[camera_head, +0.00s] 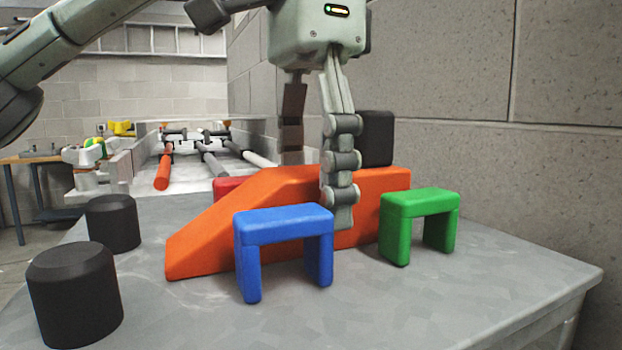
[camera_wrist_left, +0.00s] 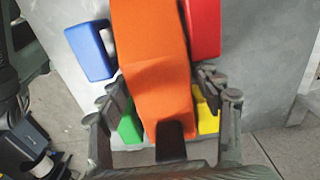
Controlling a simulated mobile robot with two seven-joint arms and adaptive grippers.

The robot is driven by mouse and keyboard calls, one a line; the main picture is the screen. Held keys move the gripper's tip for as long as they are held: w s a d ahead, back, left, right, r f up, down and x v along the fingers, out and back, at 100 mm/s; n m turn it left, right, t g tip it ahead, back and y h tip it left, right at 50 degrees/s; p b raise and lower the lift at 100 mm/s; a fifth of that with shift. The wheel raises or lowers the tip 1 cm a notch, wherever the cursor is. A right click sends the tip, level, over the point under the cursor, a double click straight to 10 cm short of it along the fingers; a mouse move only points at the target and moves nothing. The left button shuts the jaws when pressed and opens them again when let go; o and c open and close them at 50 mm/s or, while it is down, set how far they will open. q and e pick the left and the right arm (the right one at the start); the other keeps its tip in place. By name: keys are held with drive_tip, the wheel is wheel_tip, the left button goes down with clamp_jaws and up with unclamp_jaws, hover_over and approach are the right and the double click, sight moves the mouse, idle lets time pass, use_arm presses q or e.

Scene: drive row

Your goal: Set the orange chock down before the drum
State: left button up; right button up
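The orange chock (camera_head: 225,225) is a long wedge on the grey table, its sloped end toward the left. It also shows in the left wrist view (camera_wrist_left: 152,60). My left gripper (camera_head: 318,185) reaches down from above, one finger before the chock and the other behind it. In the left wrist view its fingers (camera_wrist_left: 163,85) stand on both sides of the chock, seemingly with a narrow gap on the right. Two black drum-like cylinders, a near one (camera_head: 75,295) and a far one (camera_head: 113,222), stand at the left. My right gripper is not in view.
A blue bridge block (camera_head: 285,225) and a green one (camera_head: 418,208) stand close before the chock. A red block (camera_head: 226,187) is behind it, mostly hidden; a yellow block (camera_wrist_left: 208,118) shows in the wrist view. A concrete wall (camera_head: 450,60) rises behind. The table's front is clear.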

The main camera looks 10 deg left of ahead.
sight(312, 170)
use_arm(q)
drive_tip(key=shift+o, duration=0.3)
drive_tip(key=shift+r, duration=0.15)
wheel_tip(312, 170, up, 11)
drive_tip(key=shift+o, duration=0.5)
drive_tip(key=shift+r, duration=0.55)
